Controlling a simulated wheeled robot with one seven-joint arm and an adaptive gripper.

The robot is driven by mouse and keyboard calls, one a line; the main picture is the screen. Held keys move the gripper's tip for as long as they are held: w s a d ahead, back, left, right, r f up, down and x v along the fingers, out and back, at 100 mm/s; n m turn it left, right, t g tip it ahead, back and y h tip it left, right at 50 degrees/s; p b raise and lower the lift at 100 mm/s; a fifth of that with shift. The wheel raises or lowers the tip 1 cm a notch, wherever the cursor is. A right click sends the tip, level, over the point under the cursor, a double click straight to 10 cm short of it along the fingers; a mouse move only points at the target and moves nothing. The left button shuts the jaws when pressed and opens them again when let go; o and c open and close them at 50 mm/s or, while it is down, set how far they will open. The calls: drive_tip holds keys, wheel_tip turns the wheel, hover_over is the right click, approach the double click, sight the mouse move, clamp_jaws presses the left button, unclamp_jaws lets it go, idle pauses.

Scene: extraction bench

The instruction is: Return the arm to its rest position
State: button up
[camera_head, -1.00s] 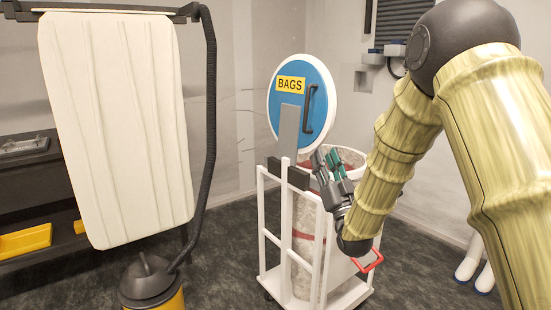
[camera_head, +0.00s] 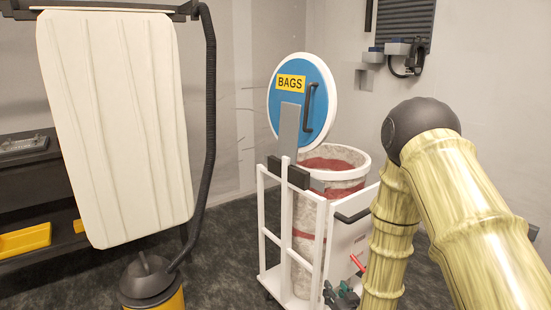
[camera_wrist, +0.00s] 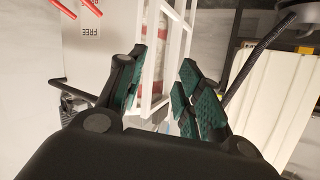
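My arm, with its ribbed yellow-green sleeves, is folded at the right of the head view. Its elbow is high and its forearm points down. My gripper (camera_head: 342,296) is low at the bottom edge of the head view, in front of the white cart and partly cut off. In the wrist view my gripper (camera_wrist: 160,92) shows its green-padded fingers spread apart, with nothing between them. The cart frame shows beyond the gap.
The white cart (camera_head: 322,245) holds a bag-lined bin (camera_head: 331,177) with its blue "BAGS" lid (camera_head: 318,85) raised. A red handle (camera_head: 357,262) is close to my gripper. A cream panel (camera_head: 115,130) and black hose (camera_head: 211,110) stand left. Floor between panel and cart is clear.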

drive_tip(key=s+d+f+g+h, duration=0.15)
drive_tip(key=s+f+g, duration=0.45)
drive_tip(key=s+f, duration=0.85)
drive_tip(key=s+d+f+g, duration=0.1)
drive_tip(key=s+f+g, duration=0.25)
drive_tip(key=s, duration=0.65)
drive_tip(key=s+d+f+g, duration=0.2)
drive_tip(key=s+f, duration=0.3)
drive_tip(key=s, duration=0.5)
drive_tip(key=s+g, duration=0.3)
drive_tip(key=s, duration=0.7)
wheel_tip(320, 180, up, 12)
drive_tip(key=w+p, duration=0.1)
drive_tip(key=p, duration=1.1)
drive_tip(key=shift+f+p, duration=0.25)
drive_tip(key=shift+p, duration=0.1)
drive_tip(key=shift+s+d+h, duration=0.1)
drive_tip(key=shift+h, duration=0.15)
